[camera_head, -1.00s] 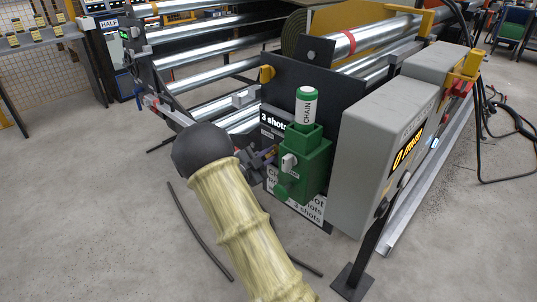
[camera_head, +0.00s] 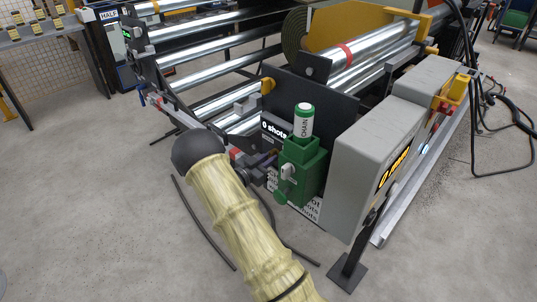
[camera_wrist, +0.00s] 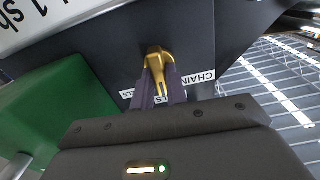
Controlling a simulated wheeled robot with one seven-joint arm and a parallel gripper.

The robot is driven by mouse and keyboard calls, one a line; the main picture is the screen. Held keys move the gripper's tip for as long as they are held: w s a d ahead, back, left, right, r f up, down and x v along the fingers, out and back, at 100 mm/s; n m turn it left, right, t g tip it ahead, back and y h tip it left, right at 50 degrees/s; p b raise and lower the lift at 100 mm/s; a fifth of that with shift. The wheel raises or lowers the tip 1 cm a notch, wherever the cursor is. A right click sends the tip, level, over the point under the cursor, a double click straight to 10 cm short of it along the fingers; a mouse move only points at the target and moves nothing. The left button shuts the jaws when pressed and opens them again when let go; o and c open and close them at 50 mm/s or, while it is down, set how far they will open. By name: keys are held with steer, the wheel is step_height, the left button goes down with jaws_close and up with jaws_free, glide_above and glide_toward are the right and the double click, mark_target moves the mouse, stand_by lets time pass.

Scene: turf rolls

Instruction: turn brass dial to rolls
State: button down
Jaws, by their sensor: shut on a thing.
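The brass dial (camera_wrist: 158,58) sits on a dark panel in the wrist view. My gripper (camera_wrist: 160,85) is shut on it, with a purple finger on each side of its brass handle. A white label reading CHAIN (camera_wrist: 203,78) lies right of the fingers. Which label the dial points at I cannot tell. In the head view my gripper (camera_head: 264,162) is against the panel, left of a green box (camera_head: 302,170); the dial is hidden there.
A white and green bottle marked CHAIN (camera_head: 304,121) stands in the green box. A grey cabinet (camera_head: 368,150) stands to the right, on a post with a foot plate (camera_head: 347,272). Metal rollers (camera_head: 210,58) lie behind. Open floor is at the left.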

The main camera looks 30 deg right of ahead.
steer(key=shift+a+n, duration=0.1)
steer(key=shift+n, duration=0.2)
steer(key=c, duration=1.4)
jaws_free()
steer(key=p+v, duration=0.1)
steer(key=v, duration=1.6)
steer(key=shift+a, duration=0.15)
